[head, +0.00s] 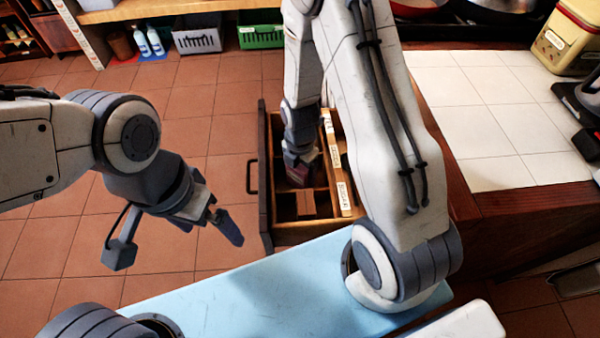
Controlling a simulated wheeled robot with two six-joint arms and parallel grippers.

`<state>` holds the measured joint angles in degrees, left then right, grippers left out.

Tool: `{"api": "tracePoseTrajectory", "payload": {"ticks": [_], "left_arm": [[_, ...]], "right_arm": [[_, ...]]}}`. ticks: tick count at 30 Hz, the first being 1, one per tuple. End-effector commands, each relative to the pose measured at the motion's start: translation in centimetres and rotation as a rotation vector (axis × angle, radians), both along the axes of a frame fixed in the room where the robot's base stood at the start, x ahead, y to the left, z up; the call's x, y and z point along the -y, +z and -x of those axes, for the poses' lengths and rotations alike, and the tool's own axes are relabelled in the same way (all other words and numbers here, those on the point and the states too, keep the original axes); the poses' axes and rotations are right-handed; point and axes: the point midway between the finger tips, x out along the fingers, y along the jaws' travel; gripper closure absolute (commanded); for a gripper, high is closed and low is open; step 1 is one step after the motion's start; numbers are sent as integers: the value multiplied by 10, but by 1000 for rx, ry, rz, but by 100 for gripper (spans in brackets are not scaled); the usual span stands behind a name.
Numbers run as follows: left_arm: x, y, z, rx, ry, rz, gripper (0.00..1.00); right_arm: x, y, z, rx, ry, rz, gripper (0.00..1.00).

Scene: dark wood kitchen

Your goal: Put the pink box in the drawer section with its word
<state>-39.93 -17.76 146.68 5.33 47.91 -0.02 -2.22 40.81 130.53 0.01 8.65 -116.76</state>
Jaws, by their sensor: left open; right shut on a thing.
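The drawer (264,215) is pulled out at the middle, with wooden dividers making sections. Its right divider carries labels; the near label (343,192) seems to read SUGAR, and the farther label (334,155) is too small to read surely. My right gripper (299,168) points down into the drawer, shut on the pink box (298,176). Only a small dark pink part of the box shows, around the middle of the drawer's length; I cannot tell whether it touches the bottom. My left gripper (216,222) is open and empty, left of the drawer over the floor.
A brown block-like piece (306,204) is in the drawer's near part. A white tiled counter (500,120) lies to the right, with a yellow container (570,38) at its back. A grey crate (198,40) and green crate (261,36) stand far back. Floor on the left is clear.

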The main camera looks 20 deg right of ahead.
Motion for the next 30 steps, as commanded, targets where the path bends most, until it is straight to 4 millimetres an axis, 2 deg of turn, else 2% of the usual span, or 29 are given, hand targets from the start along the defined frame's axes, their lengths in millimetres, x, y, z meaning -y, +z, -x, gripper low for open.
{"api": "tracePoseTrajectory", "payload": {"ticks": [9,10,11,18,22,26,30], "left_arm": [[0,-3,0,0,0,0,0],[0,-2,0,0,0,0,0],[0,-2,0,0,0,0,0],[0,-1,0,0,0,0,0],[0,2,0,0,0,0,0],[0,6,0,0,0,0,0],[0,12,0,0,0,0,0]], "right_arm": [[0,-4,0,0,0,0,78],[0,-3,0,0,0,0,6],[0,-2,0,0,0,0,0],[0,-1,0,0,0,0,0],[0,8,-1,2,0,0,0],[0,32,-1,6,0,0,0],[0,63,-2,7,0,0,0]]}}
